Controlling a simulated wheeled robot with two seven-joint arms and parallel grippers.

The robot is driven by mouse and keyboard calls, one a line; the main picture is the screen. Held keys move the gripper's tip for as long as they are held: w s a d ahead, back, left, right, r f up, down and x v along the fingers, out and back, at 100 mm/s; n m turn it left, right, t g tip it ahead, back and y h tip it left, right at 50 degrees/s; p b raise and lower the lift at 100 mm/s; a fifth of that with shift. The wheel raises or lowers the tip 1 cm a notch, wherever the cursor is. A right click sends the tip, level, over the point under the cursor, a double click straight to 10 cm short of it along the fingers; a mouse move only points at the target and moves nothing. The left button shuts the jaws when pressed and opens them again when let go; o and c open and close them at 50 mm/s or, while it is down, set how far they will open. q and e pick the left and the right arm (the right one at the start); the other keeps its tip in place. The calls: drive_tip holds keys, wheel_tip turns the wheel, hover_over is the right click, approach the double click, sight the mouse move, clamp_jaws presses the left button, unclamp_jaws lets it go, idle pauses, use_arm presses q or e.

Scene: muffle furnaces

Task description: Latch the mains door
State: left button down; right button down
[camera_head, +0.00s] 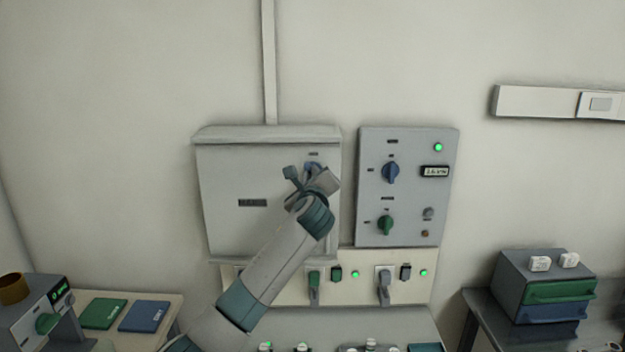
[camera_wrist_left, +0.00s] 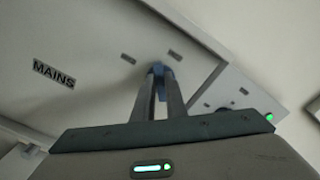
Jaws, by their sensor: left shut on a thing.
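The mains door (camera_head: 235,220) is the grey front of a wall box, flush in its frame as far as I can see. It carries a dark MAINS label (camera_wrist_left: 54,74) in the left wrist view. A blue latch knob (camera_head: 312,166) sits near the door's upper right edge, and it also shows in the left wrist view (camera_wrist_left: 158,69). My left gripper (camera_head: 318,176) is at this knob, its fingers shut on it. In the left wrist view the fingers (camera_wrist_left: 158,88) hide most of the knob. My right gripper is not in view.
A control panel (camera_head: 405,205) with a blue knob (camera_head: 390,172) and a green knob (camera_head: 385,225) is just right of the box. Below are switches and plugs on a pale strip (camera_head: 350,290). A drawer unit (camera_head: 545,285) stands at right, green and blue pads (camera_head: 103,313) at left.

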use_arm(q)
drive_tip(key=shift+a+f+n+b, duration=0.15)
drive_tip(key=shift+n+b, duration=0.85)
drive_tip(key=shift+n, duration=1.5)
drive_tip(key=shift+f+n+b, duration=0.15)
drive_tip(key=shift+n+b, duration=0.85)
drive_tip(key=shift+n, duration=1.5)
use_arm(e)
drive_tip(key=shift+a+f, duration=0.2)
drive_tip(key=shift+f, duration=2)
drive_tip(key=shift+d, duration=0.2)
use_arm(q)
drive_tip(key=c, duration=1.8)
unclamp_jaws()
drive_tip(key=shift+s, duration=0.2)
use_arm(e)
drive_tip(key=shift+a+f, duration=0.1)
